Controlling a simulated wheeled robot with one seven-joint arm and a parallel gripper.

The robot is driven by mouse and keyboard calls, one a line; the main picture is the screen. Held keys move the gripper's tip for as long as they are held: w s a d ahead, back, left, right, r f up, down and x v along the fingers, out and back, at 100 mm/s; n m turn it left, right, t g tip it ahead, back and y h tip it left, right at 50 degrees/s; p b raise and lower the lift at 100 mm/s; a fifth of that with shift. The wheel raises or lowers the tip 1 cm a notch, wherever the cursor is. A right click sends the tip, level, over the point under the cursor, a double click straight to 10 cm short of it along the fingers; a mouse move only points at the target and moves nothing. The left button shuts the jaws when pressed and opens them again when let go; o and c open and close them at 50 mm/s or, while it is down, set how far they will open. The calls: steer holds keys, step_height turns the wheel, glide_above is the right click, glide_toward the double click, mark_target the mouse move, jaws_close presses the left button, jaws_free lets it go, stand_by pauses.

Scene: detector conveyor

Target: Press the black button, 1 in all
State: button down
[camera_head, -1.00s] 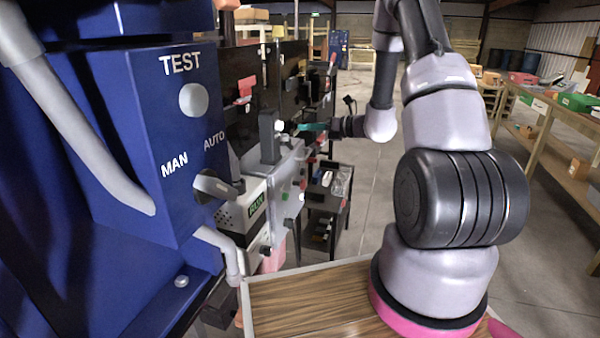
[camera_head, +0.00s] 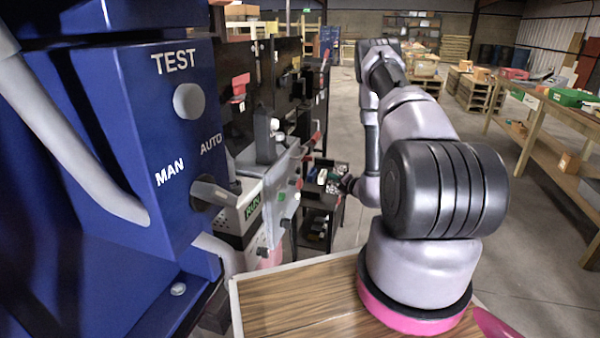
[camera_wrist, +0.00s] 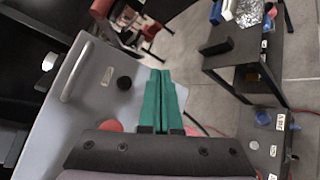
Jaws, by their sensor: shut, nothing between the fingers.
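A round black button (camera_wrist: 124,83) sits on the light grey panel (camera_wrist: 66,135) in the wrist view, left of my fingertips. A red button (camera_wrist: 111,126) shows below it, partly hidden by my gripper. My gripper (camera_wrist: 160,74) has green fingers pressed together with nothing between them. Its tips appear to the right of the black button, near the panel's edge, and I see no contact with it. In the head view my gripper (camera_head: 324,180) is small, to the right of the grey panel (camera_head: 279,192). I cannot pick out the black button for certain there.
A blue box (camera_head: 140,130) marked TEST, MAN and AUTO stands at the near left in the head view. A dark shelf cart (camera_head: 320,215) stands beyond the panel. In the wrist view a metal handle (camera_wrist: 75,72) projects from the panel.

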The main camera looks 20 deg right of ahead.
mark_target(300, 171)
steer(key=shift+a, duration=0.1)
steer(key=w+a, duration=0.5)
steer(key=a, duration=0.2)
stand_by(0.4)
steer(key=shift+a, duration=0.15)
stand_by(1.7)
steer(key=shift+w+a, duration=0.2)
steer(key=shift+a, duration=0.1)
steer(key=shift+w+a, duration=0.3)
steer(key=shift+a, duration=0.15)
stand_by(1.0)
steer(key=shift+d, duration=0.1)
steer(key=shift+s+d, duration=0.55)
steer(key=shift+d, duration=0.1)
steer(key=shift+d, duration=0.1)
